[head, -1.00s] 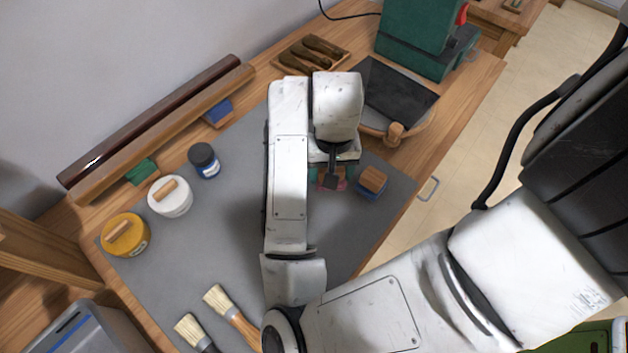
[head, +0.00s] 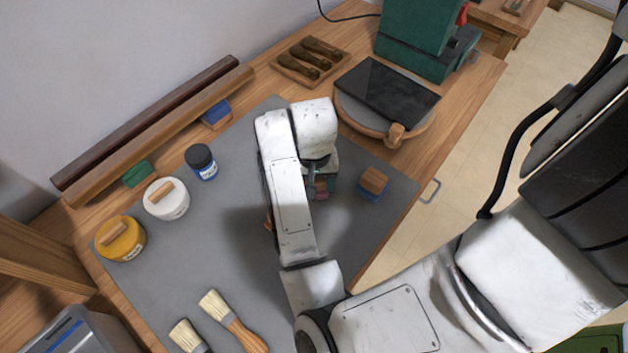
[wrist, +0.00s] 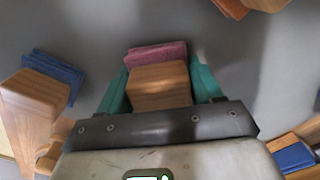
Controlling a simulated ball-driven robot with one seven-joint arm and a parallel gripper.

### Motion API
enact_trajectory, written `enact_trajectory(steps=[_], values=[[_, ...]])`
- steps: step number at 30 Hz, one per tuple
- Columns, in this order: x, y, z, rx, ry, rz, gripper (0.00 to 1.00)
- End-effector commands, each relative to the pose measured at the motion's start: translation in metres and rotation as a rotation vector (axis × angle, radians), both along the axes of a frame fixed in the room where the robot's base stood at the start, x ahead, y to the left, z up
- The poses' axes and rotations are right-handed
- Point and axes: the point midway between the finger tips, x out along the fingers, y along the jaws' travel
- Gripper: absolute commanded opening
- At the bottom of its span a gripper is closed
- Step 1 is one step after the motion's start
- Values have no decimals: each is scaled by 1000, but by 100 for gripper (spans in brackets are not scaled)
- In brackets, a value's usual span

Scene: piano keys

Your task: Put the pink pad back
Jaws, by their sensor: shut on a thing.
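The pink pad (wrist: 157,54) has a wooden block handle (wrist: 160,86), seen in the wrist view between my gripper's two teal fingers. My gripper (wrist: 160,88) is shut on that handle, with the pink pad beyond the fingertips. In the head view my gripper (head: 322,180) is over the grey mat (head: 235,225), and the pink pad (head: 321,186) shows only in part below my arm. I cannot tell how high the pad is above the mat.
A blue pad with wooden handle (head: 373,183) stands right of my gripper. An orange pad (wrist: 232,8) is partly in view. Green (head: 139,174) and blue (head: 215,114) pads sit by the long wooden rail (head: 165,130). Jars (head: 166,199) and brushes (head: 233,320) are left.

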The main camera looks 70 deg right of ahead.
Motion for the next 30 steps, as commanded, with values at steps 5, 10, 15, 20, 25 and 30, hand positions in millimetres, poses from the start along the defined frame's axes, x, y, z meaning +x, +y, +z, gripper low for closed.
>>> enact_trajectory(steps=[5,10,15,20,25,30], values=[[0,0,-4,0,-1,0,67],[0,0,-3,0,0,0,83],[0,0,-3,0,0,0,91],[0,0,-2,0,0,0,91],[0,-1,11,-2,-2,-2,91],[1,0,47,2,-5,-4,91]])
